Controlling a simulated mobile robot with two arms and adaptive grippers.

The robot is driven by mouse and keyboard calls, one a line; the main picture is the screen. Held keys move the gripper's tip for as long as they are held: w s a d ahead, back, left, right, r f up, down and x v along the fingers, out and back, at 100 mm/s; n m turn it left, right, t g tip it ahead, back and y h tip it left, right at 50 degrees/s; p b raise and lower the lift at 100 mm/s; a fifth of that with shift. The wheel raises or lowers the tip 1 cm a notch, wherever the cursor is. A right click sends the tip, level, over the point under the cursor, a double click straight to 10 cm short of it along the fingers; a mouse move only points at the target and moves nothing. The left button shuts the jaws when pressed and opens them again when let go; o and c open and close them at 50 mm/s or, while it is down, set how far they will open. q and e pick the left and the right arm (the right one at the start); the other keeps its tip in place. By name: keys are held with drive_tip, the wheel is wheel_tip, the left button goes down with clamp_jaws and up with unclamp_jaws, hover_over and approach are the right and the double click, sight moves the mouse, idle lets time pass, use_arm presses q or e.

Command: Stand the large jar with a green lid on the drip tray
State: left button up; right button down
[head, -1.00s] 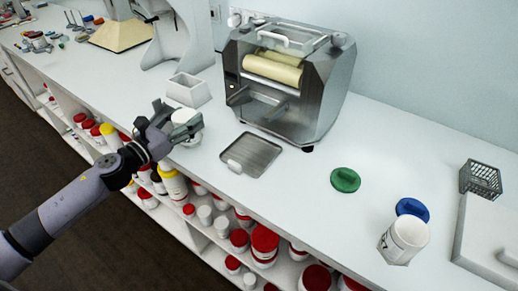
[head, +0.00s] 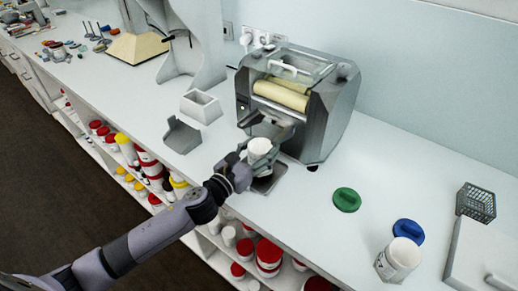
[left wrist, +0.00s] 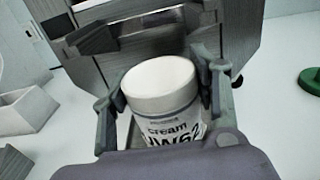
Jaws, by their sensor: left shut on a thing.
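My left gripper (head: 250,165) is shut on a white jar (head: 259,148) with a white top and a "cream" label. The left wrist view shows the jar (left wrist: 162,90) roughly upright between the fingers (left wrist: 163,95). The jar is over or just beside the drip tray (head: 272,178), in front of the mill; whether it touches is unclear. The gripper and jar hide much of the tray. A green lid (head: 346,200) lies loose on the counter, right of the mill; it also shows in the left wrist view (left wrist: 311,80). My right gripper is not in view.
The steel mill (head: 320,110) with cream rollers stands just behind the jar. A grey angled holder (head: 182,134) and a white box (head: 201,106) stand to the left. An open white jar (head: 399,260), blue lid (head: 408,231) and wire basket (head: 476,202) are at the right.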

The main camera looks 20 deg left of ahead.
use_arm(q)
drive_tip(key=shift+f, duration=0.7)
drive_tip(key=shift+a, duration=0.15)
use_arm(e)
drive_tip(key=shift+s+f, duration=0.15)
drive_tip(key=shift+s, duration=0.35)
use_arm(q)
drive_tip(key=shift+f, duration=0.1)
drive_tip(key=shift+f+b, duration=0.15)
drive_tip(key=shift+b, duration=0.15)
drive_tip(key=o, duration=0.9)
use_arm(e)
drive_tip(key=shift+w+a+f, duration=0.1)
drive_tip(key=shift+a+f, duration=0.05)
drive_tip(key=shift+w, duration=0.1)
